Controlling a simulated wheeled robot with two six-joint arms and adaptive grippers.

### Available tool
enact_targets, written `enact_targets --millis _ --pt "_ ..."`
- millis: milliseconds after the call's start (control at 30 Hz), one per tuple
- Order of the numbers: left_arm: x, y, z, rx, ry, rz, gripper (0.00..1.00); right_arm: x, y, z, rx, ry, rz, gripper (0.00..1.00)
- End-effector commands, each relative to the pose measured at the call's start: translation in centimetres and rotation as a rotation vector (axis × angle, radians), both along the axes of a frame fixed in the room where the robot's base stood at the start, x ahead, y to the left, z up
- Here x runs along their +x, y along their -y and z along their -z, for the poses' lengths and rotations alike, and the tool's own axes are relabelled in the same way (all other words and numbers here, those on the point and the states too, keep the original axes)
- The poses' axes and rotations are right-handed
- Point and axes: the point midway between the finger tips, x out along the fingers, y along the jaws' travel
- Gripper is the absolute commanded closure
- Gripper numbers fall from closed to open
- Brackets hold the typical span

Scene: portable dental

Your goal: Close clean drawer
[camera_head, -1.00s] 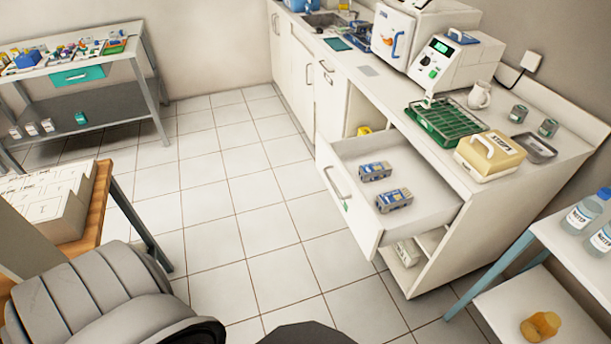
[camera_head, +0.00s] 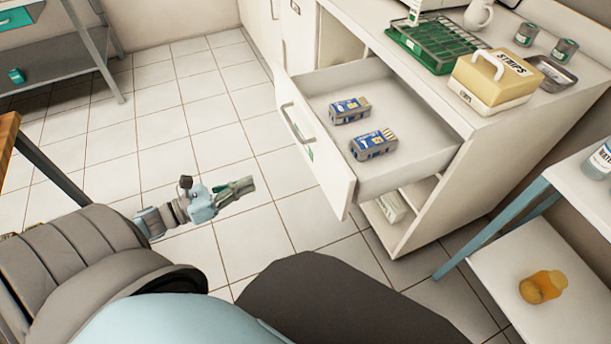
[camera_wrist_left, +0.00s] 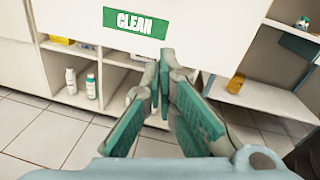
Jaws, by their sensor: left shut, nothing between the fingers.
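The clean drawer (camera_head: 318,150) is pulled out of the white cabinet, with two blue and grey packs, one (camera_head: 349,110) behind the other (camera_head: 373,145), lying inside. Its white front has a bar handle (camera_head: 291,124). In the left wrist view a green label reading CLEAN (camera_wrist_left: 136,23) shows on the drawer front. My left gripper (camera_head: 246,187) is shut and empty, left of the drawer front and apart from it in the head view. In the wrist view its fingertips (camera_wrist_left: 160,72) are just below the label; contact is not clear. My right gripper is not in view.
The counter above holds a green rack (camera_head: 437,45), a yellow STRIPS box (camera_head: 496,78) and a metal tray (camera_head: 551,73). Open shelves (camera_wrist_left: 88,85) with bottles lie below. A side table (camera_head: 520,285) stands at the right. Tiled floor left of the drawer is clear.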

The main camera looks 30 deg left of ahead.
Motion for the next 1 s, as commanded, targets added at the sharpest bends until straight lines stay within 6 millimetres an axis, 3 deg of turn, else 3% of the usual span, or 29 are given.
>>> enact_targets --millis 33,133,233,467,800,1000 --pt "0.2 0.9 -0.4 0.083 0.078 0.069 1.0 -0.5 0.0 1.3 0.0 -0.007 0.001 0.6" --pt "0.7 2.1 -1.8 0.162 0.158 0.128 1.0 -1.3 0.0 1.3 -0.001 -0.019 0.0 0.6" --pt "1.9 2.7 -2.0 0.163 0.161 0.128 1.0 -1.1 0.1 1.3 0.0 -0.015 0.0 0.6" --pt "5.9 5.4 -1.9 0.159 0.158 0.124 1.0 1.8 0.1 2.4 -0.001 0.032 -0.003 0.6" --pt "11.2 9.0 -2.2 0.157 0.154 0.12 1.0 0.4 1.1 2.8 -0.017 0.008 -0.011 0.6" --pt "12.2 9.7 -2.1 0.159 0.151 0.122 1.0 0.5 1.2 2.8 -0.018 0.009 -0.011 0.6"
